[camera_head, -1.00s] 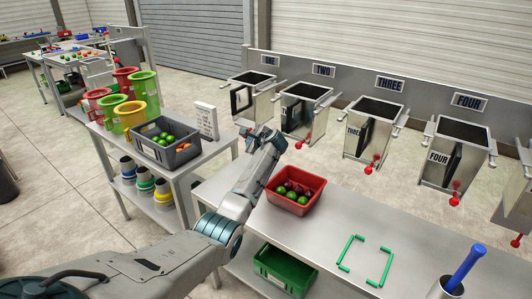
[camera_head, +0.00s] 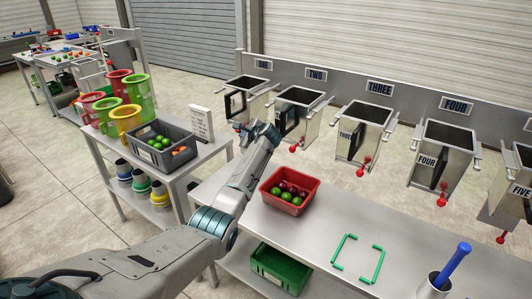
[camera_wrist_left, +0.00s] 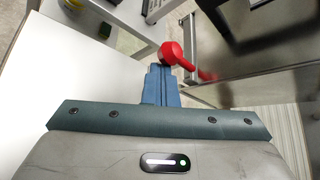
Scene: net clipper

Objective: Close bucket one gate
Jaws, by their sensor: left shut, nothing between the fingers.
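Bucket one (camera_head: 258,85) is a metal box with a dark open top, under the sign ONE at the back left of the row. A dark-edged plate (camera_head: 235,105) shows at its front left; I cannot tell how far its gate stands open. My left gripper (camera_head: 243,129) is just below and in front of this bucket. In the left wrist view the shut blue fingers (camera_wrist_left: 160,82) hold nothing. Their tips are at a red knob (camera_wrist_left: 172,53) on a red rod, touching or very close. My arm partly hides the knob in the head view. My right gripper is out of view.
Bucket two (camera_head: 300,97) stands close to the right of my left gripper, with more buckets beyond. A grey crate (camera_head: 140,155) and colored pitchers (camera_head: 143,84) stand on the left table.

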